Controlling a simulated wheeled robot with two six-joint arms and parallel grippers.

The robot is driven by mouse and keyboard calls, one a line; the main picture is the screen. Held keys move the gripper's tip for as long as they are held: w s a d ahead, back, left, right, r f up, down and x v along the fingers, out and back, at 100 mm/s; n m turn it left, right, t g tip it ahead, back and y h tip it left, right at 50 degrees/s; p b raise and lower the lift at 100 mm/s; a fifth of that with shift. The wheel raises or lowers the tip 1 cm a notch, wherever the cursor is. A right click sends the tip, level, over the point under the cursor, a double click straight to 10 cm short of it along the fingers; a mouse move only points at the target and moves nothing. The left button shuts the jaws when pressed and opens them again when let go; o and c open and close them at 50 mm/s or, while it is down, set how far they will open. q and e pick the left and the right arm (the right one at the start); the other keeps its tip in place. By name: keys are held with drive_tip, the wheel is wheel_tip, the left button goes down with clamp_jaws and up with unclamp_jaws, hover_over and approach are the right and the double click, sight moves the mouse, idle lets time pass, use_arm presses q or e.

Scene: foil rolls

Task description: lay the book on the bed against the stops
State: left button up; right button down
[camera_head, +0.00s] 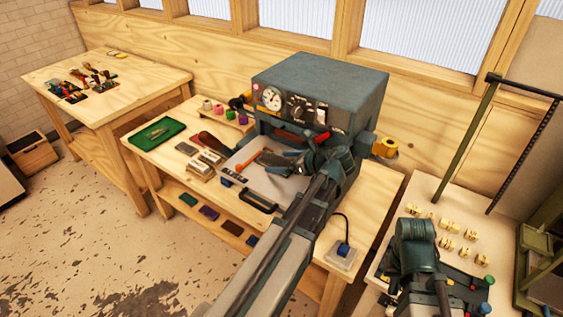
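The grey press (318,88) with a dial stands on the middle bench. Its pale bed (262,187) sticks out in front, with a dark handle at its front edge. An orange strip, perhaps a stop, lies on the bed (249,160). My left gripper (276,163) is over the bed, its dark fingers spread apart with nothing seen between them. My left arm hides the bed's right part. Several flat, book-like items lie on the shelf below, including a green one (188,199) and a purple one (209,212). I cannot tell which is the book. My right arm's fingers cannot be made out.
Foil rolls (218,109) stand left of the press. A green tray (157,133) and small blocks (201,171) lie on the bench's left. The right table holds several small pale pieces (447,224). A tool table (105,90) stands at far left; floor between is clear.

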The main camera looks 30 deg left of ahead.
use_arm(q)
drive_tip(key=shift+r+p, duration=0.3)
drive_tip(key=p+v, duration=0.5)
drive_tip(key=v, duration=0.5)
drive_tip(key=shift+d+r, duration=0.1)
drive_tip(key=shift+d, duration=0.15)
drive_tip(key=shift+s+d+r, duration=0.15)
drive_tip(key=shift+d+r, duration=0.05)
drive_tip(key=shift+d, duration=0.45)
drive_tip(key=s+d+f+n+g+h, duration=0.1)
drive_tip(key=s+d+f+n+h, duration=0.4)
drive_tip(key=d, duration=0.5)
drive_tip(key=s+d+f+n+h, duration=0.5)
drive_tip(key=s+d+f+n, duration=0.1)
drive_tip(key=s+d+n, duration=0.4)
drive_tip(key=shift+f+n+g+h, duration=0.15)
drive_tip(key=shift+n+g+h, duration=0.15)
drive_tip(key=shift+g+h, duration=0.1)
